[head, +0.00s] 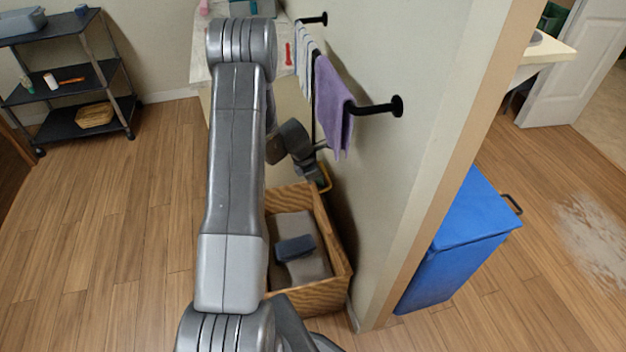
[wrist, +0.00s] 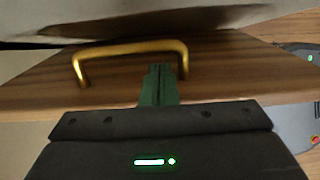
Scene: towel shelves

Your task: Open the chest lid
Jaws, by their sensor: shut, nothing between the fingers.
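The wooden chest (head: 337,262) stands on the floor against the wall, below and right of my arm in the head view. Its top is uncovered there, and folded grey cloths and a dark blue one show inside. A brass handle (head: 326,178) shows at its far right corner. In the wrist view the handle (wrist: 130,48) is on a brown wooden panel (wrist: 225,65). My gripper (wrist: 158,70) is shut and empty, its green fingertips by the handle's right end. I cannot tell if they touch it. In the head view my gripper is partly hidden near the handle.
A purple towel (head: 333,105) and a striped towel (head: 307,62) hang on a black wall rail (head: 375,108) above the chest. A blue bin (head: 455,245) stands beyond the wall's end. A dark shelf cart (head: 70,85) is at far left. The wooden floor at left is clear.

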